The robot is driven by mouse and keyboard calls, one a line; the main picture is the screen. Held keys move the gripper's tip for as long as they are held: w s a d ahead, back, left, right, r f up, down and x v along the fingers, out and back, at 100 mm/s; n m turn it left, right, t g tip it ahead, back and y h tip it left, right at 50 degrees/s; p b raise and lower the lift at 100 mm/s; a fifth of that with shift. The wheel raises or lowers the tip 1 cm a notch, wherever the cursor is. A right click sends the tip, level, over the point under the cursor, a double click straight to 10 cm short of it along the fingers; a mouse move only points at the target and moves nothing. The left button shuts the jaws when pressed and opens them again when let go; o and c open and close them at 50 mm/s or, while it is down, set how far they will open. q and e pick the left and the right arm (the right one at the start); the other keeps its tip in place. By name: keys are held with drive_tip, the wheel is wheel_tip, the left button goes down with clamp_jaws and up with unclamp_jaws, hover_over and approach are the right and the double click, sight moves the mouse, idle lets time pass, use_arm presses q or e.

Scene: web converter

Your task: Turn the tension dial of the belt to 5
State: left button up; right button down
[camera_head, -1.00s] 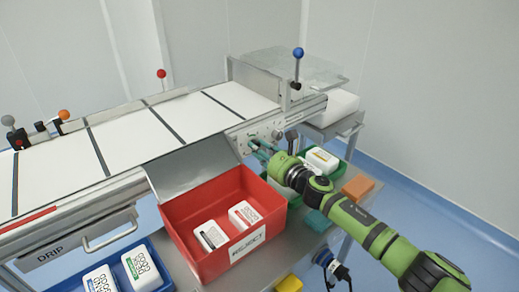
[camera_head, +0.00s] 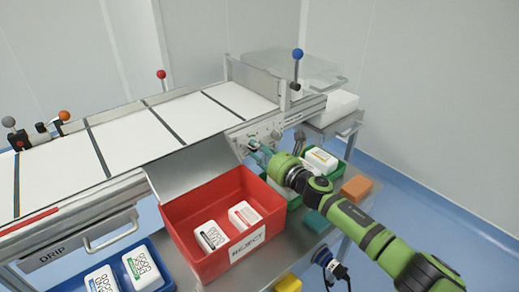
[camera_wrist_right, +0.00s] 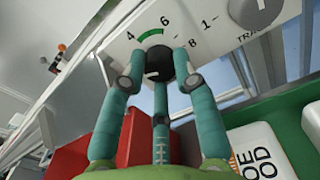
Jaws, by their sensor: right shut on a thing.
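The black dial (camera_wrist_right: 157,60) sits on a pale control panel (camera_wrist_right: 100,48) in the right wrist view. Printed numbers 4, 6 and 8 surround it, with a green arc between 4 and 6. A short white mark shows on the knob's lower left; which number it points to I cannot tell. My right gripper (camera_wrist_right: 160,72) is shut on the dial, with teal fingers on both sides and one below. In the head view, my right gripper (camera_head: 257,152) reaches the panel on the conveyor's front side and hides the dial. My left gripper is not in view.
A second knob marked "TRACK" (camera_wrist_right: 262,12) is right of the dial. The red REJECT bin (camera_head: 188,232) with white containers stands below the conveyor belt (camera_head: 128,140). A green bin (camera_head: 328,178) and an orange block (camera_head: 357,187) lie close to my right arm.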

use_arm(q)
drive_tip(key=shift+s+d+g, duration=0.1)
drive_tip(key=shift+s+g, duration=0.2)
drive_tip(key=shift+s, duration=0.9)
use_arm(e)
drive_tip(key=shift+w+r+m, duration=0.15)
drive_tip(key=shift+r+m, duration=0.4)
drive_tip(key=shift+m, duration=0.55)
drive_tip(key=c, duration=0.9)
unclamp_jaws()
drive_tip(key=shift+c, duration=0.2)
drive_tip(key=shift+d+f, duration=0.1)
drive_tip(key=shift+f, duration=0.2)
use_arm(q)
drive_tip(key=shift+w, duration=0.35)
use_arm(e)
drive_tip(key=v, duration=1.2)
